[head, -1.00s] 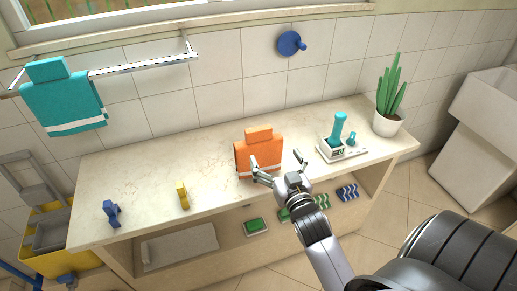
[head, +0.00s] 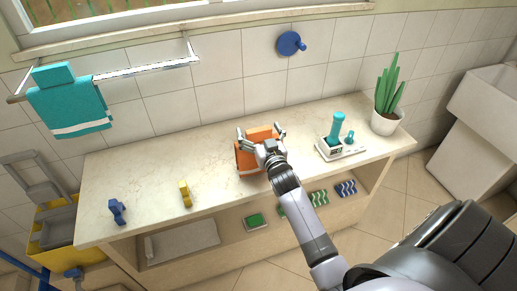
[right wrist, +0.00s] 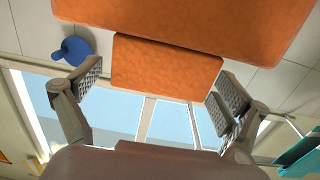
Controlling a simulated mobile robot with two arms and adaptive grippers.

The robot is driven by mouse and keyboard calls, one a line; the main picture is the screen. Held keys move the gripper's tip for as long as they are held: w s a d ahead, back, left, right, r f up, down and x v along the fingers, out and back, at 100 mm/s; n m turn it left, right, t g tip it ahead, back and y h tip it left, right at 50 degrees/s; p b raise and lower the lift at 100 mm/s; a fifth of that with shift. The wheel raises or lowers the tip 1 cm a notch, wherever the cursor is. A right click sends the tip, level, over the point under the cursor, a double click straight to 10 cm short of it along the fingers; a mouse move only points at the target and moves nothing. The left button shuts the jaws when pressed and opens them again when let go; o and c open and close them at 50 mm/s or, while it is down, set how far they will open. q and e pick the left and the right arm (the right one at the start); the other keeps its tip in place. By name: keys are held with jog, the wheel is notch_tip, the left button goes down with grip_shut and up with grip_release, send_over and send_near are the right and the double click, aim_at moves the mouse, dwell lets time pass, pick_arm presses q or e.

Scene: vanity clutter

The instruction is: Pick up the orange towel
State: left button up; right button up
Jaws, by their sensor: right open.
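The orange towel (head: 245,160) stands on the marble-look counter near its middle, partly hidden behind my right gripper in the head view. My right gripper (head: 261,133) is open, with its two fingers spread on either side of the towel's narrower top part. In the right wrist view the towel's wide body (right wrist: 190,25) and narrower top block (right wrist: 165,68) fill the upper middle. The fingertips of my right gripper (right wrist: 160,90) lie left and right of that block, with gaps at both sides. My left gripper is not in view.
A white tray with teal items (head: 340,150) and a potted plant (head: 384,122) stand to the right. A yellow item (head: 185,193) and a blue item (head: 117,211) stand to the left. A teal towel (head: 68,105) hangs from the wall rail. The counter behind is clear.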

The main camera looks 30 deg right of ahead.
jog(key=c, duration=1.7)
jog(key=shift+r, duration=0.1)
